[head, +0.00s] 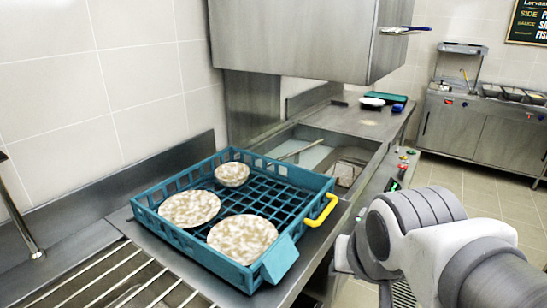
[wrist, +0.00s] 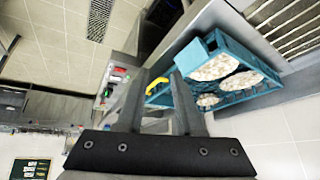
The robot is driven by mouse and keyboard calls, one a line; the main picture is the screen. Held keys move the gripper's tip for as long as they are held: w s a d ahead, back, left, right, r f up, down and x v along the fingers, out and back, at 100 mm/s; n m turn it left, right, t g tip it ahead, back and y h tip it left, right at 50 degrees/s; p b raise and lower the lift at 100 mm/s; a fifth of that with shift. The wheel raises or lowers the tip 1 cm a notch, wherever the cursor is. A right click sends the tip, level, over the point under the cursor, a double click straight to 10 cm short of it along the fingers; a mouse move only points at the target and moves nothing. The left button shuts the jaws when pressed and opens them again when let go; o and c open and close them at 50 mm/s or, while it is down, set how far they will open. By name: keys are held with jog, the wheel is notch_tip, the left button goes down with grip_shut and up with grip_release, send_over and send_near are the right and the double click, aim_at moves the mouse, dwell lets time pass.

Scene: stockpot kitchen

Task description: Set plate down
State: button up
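A round speckled plate (head: 243,238) lies at the front of the teal dish rack (head: 165,235). A second speckled plate (head: 190,208) lies at its left, and a smaller speckled dish, perhaps a bowl (head: 232,174), sits at the back. The wrist view also shows the speckled dishes (wrist: 215,67) in the rack, tilted by the camera angle. My gripper (wrist: 160,75) is open, with a clear gap between its fingers and no plate in it. The rack's yellow handle (wrist: 157,86) shows beyond the fingers. The gripper is out of sight in the head view.
The rack stands on a steel counter (head: 325,237), beside the open hood-type dishwasher (head: 290,40). Slatted metal bars (head: 105,280) lie at the front left. Floor (head: 455,185) is open at the right. A blue tray (head: 385,97) lies on the far counter.

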jog(key=shift+s+r+n+g, duration=0.2)
jog(key=shift+s+n, duration=0.45)
jog(key=shift+s, duration=0.25)
jog(key=shift+s+r+n+g, duration=0.1)
jog(key=shift+s+n+g, duration=0.1)
jog(key=shift+s+n, duration=0.55)
jog(key=shift+s, duration=0.1)
notch_tip(320, 180, up, 4)
jog(key=p, duration=0.3)
jog(key=shift+p, duration=0.4)
jog(key=shift+f, duration=0.1)
